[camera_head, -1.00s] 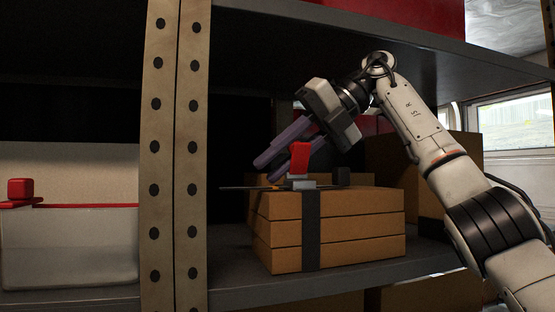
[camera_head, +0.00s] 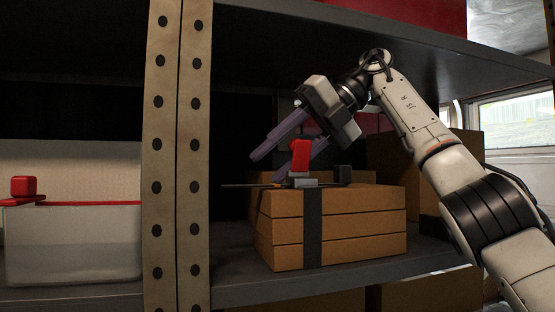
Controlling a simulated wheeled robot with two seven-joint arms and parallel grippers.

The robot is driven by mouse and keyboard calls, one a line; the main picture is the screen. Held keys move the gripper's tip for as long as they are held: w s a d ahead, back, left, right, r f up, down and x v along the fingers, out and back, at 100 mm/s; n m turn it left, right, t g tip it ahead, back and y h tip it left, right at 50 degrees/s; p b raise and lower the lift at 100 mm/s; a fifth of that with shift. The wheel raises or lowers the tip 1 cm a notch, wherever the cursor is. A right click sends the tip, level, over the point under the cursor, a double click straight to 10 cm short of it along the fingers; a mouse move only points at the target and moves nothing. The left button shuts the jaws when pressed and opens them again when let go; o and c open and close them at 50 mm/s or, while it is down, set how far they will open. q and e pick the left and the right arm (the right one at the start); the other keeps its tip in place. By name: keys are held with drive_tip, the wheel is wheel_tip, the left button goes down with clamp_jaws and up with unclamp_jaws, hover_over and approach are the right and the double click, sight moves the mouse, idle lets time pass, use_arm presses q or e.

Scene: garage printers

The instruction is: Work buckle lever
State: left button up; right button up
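The red buckle lever (camera_head: 300,155) stands upright on a small grey buckle (camera_head: 302,182). The buckle sits on top of a stack of brown boxes (camera_head: 365,225), which a dark strap (camera_head: 312,235) wraps at the front. My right gripper (camera_head: 267,167) reaches in from the upper right, its two purple fingers pointing down and left. The fingers are spread apart with a gap between them. The lower finger passes behind the lever and is partly hidden by it. I cannot tell whether it touches the lever. My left gripper is not in view.
A perforated shelf post (camera_head: 178,200) stands left of the boxes. A shelf board (camera_head: 400,40) runs above the arm. A pale bin with a red rim (camera_head: 75,245) stands at far left.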

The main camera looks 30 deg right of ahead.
drive_tip(key=shift+d+f, duration=0.15)
drive_tip(key=shift+f, duration=0.1)
idle(0.4)
